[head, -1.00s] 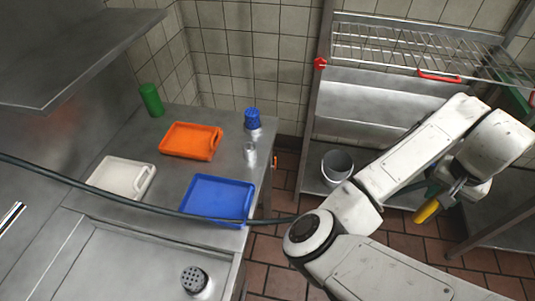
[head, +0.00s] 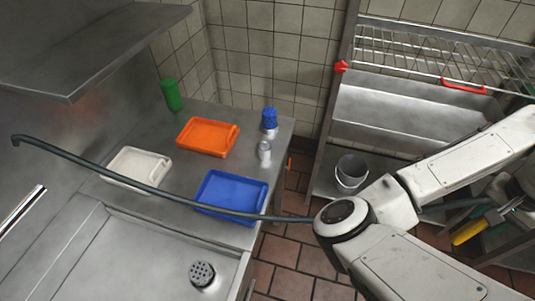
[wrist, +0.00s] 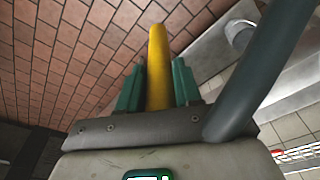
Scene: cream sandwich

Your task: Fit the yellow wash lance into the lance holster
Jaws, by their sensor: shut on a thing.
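The yellow wash lance (head: 469,232) is at the right of the head view, tilted, with its yellow end toward the lower left. My gripper (head: 495,217) is shut on it, over the tiled floor right of the work table. In the wrist view the lance (wrist: 158,62) sticks out between the two teal fingers of my gripper (wrist: 157,88). A dark hose (head: 120,182) runs from the upper left across the table toward my arm; it also passes close at the right in the wrist view (wrist: 262,75). I cannot pick out the lance holster for certain.
The steel table holds an orange tray (head: 207,151), a white tray (head: 108,178), a blue tray (head: 230,215), a green bottle (head: 171,95) and a blue-topped container (head: 269,121). A wire rack (head: 420,50) stands behind, with a grey bucket (head: 351,173) below. A small orange piece (head: 289,162) shows at the table's edge.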

